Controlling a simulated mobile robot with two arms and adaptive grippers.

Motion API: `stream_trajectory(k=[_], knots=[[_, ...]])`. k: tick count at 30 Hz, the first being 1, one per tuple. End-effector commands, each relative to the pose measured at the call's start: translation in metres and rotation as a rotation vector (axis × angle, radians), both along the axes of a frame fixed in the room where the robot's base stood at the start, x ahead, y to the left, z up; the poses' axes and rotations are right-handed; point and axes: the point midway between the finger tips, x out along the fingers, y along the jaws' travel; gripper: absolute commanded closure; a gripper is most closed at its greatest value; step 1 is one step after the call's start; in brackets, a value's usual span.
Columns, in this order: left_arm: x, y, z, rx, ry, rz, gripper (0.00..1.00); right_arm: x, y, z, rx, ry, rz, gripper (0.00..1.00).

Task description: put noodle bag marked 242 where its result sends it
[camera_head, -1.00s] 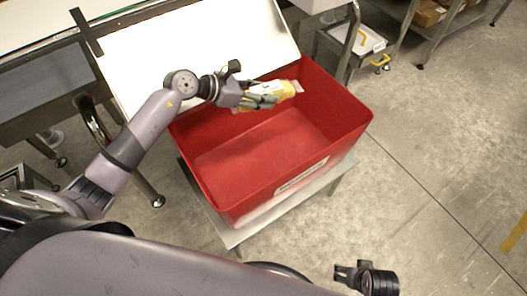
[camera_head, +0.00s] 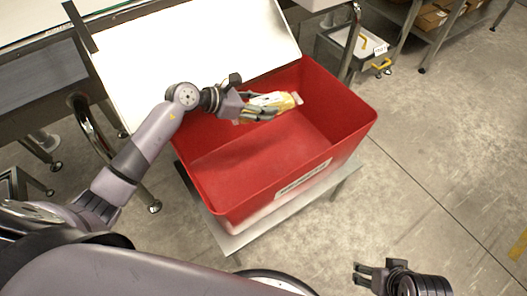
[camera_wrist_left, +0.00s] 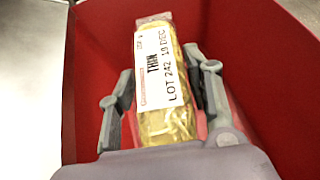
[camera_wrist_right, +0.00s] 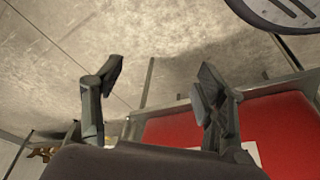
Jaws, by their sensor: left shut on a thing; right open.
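The noodle bag (camera_head: 284,100) is yellow with a white label. In the left wrist view the fingers (camera_wrist_left: 160,100) lie along both sides of the bag. The red bin is open and its visible floor is empty. My right gripper (camera_head: 362,275) is open and empty, low at the front right, apart from the bin; it also shows in the right wrist view (camera_wrist_right: 158,85).
The bin stands on a grey metal stand (camera_head: 235,240) and has a white label on its front. A white sloping panel (camera_head: 185,50) rises behind it. A grey box (camera_head: 350,48) with yellow handles stands at the back right. The concrete floor at right is clear.

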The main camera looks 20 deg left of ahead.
Motion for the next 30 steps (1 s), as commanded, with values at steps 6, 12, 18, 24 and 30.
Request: stream_trajectory(k=[6, 12, 18, 24, 30], knots=[[0.0, 0.0, -0.007, -0.001, -0.002, 0.001, 0.95, -0.006, -0.001, 0.015, 0.0, -0.009, -0.001, 0.35], [0.0, 0.0, -0.007, -0.001, -0.002, 0.001, 0.95, -0.007, -0.001, 0.018, 0.0, -0.009, -0.001, 0.35], [0.0, 0.0, -0.007, -0.001, -0.002, 0.001, 0.52, -0.007, -0.001, 0.018, 0.0, -0.009, -0.001, 0.35], [0.0, 0.0, -0.007, -0.001, -0.001, 0.0, 0.38, -0.007, -0.001, 0.018, 0.0, -0.009, -0.001, 0.35], [0.0, 0.0, -0.008, -0.001, -0.001, 0.0, 0.31, -0.007, -0.001, 0.018, 0.0, -0.009, -0.001, 0.35]])
